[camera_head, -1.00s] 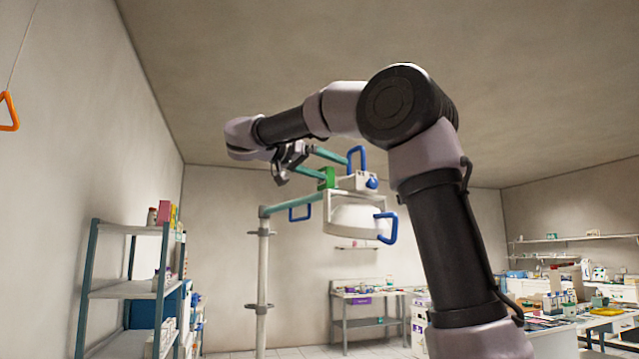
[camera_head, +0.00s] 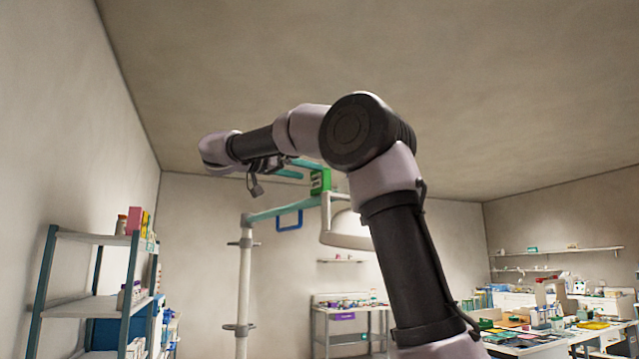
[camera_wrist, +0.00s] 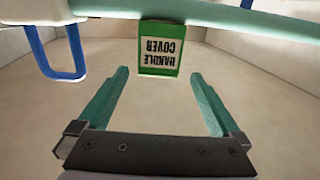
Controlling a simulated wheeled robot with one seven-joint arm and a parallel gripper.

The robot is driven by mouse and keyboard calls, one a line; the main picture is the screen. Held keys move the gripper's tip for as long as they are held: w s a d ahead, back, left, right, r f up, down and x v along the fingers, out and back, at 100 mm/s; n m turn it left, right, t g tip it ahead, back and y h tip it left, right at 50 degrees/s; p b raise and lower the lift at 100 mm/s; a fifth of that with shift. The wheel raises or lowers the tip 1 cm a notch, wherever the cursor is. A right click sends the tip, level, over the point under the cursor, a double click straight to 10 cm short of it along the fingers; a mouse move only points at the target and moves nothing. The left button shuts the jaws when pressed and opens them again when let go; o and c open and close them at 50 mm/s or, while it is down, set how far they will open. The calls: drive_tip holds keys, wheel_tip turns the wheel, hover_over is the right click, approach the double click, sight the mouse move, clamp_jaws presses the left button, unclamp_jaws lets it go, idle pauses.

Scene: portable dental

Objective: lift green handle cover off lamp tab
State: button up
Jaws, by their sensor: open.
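The green handle cover (camera_head: 320,181), a small box, sits at the lamp beside my fingers. In the wrist view the green handle cover (camera_wrist: 160,68) carries a white label, reading "HANDLE COVER" upside down. It hangs in front of a pale teal bar at the top and hides any tab. My gripper (camera_wrist: 159,74) is open, its two teal fingers spread to either side below the cover, with nothing held. The head view shows my gripper (camera_head: 302,170) left of the cover; contact cannot be told. The white lamp head (camera_head: 340,230) is partly hidden by my arm.
A teal lamp arm (camera_head: 285,208) runs from a pale upright pole (camera_head: 244,290). A blue loop handle (camera_head: 289,219) hangs near it and shows left of my fingers (camera_wrist: 79,55). A shelf rack (camera_head: 90,305) stands left; benches fill the right. The air below the fingers looks clear.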

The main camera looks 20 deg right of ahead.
drive_tip(key=x, duration=0.5)
drive_tip(key=shift+d+r, duration=0.15)
drive_tip(key=shift+d, duration=0.25)
drive_tip(key=shift+c, duration=0.3)
drive_tip(key=c, duration=1.2)
drive_tip(key=shift+r, duration=0.1)
